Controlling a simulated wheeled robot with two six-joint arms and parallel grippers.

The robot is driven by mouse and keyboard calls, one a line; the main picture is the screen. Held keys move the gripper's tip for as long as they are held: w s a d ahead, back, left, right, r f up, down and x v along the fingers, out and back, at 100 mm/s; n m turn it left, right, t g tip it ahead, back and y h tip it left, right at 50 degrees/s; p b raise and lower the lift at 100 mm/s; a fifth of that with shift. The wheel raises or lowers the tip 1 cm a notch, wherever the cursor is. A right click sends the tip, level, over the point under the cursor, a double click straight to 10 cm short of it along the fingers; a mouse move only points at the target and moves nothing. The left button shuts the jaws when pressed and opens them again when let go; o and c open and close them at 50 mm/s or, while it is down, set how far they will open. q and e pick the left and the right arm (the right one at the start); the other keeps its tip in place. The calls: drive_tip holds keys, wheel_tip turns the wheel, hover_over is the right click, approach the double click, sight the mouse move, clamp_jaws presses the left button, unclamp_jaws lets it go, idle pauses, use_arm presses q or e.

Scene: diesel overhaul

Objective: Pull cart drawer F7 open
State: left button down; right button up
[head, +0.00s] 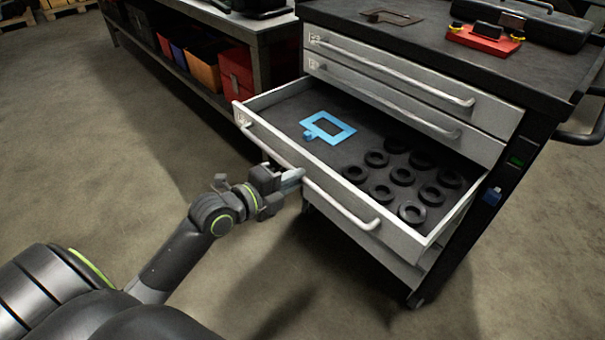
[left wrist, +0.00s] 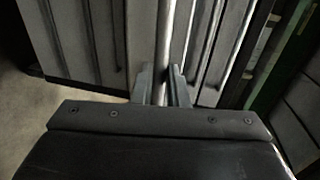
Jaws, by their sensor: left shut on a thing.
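The cart drawer (head: 275,115) is pulled out from the grey tool cart, below two shut drawers. A label sits at the left end of its front, but it is too small to read for certain. Its long bar handle (head: 345,211) runs along the front. My left gripper (head: 297,176) is shut on this handle near its middle. In the left wrist view, the fingers (left wrist: 163,86) stand on both sides of the bar (left wrist: 165,40). Inside the drawer lie a blue square frame (head: 318,123) and several black rings (head: 403,174). My right gripper is not in view.
The cart top (head: 440,50) carries a red tray (head: 484,39), a dark case (head: 530,22) and a flat brown part (head: 391,17). A workbench (head: 228,22) with coloured bins (head: 203,70) stands behind at the left. The floor in front of the drawer is clear.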

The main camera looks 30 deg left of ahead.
use_arm(q)
drive_tip(key=shift+s, duration=0.15)
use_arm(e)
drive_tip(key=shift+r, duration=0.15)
use_arm(q)
drive_tip(key=c, duration=1.4)
unclamp_jaws()
drive_tip(key=shift+c, duration=0.2)
